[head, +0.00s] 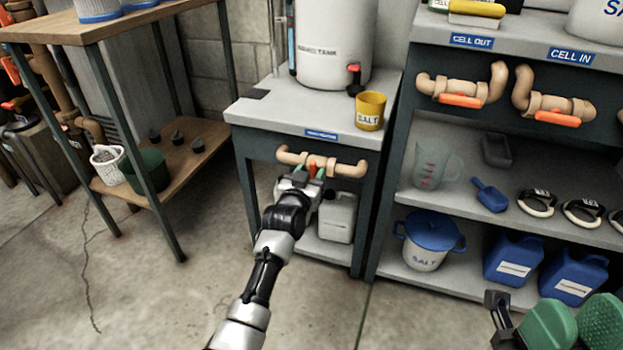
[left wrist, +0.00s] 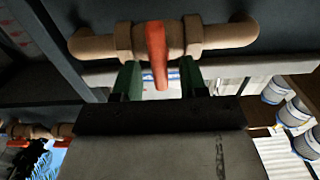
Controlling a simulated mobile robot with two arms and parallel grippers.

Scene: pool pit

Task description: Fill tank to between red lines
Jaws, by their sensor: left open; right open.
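The white tank (head: 335,45) stands on the small bench, its top out of view, with a red-handled tap (head: 353,80) low on its front. A thin upright tube (head: 291,38) stands at its left; the level and red lines are not readable. Below the bench top, a tan pipe valve (head: 345,168) has a red handle, clear in the left wrist view (left wrist: 157,55), lying across the pipe. My left gripper (head: 308,174) is open, its green fingers on either side of this handle; contact cannot be told. My right gripper (head: 574,326) is open and empty at bottom right.
A yellow salt cup (head: 370,110) stands on the bench and a white jug (head: 338,217) below the valve. The right shelf holds two orange-handled valves (head: 461,100) (head: 555,117), a clear pitcher (head: 437,165) and blue jugs (head: 514,258).

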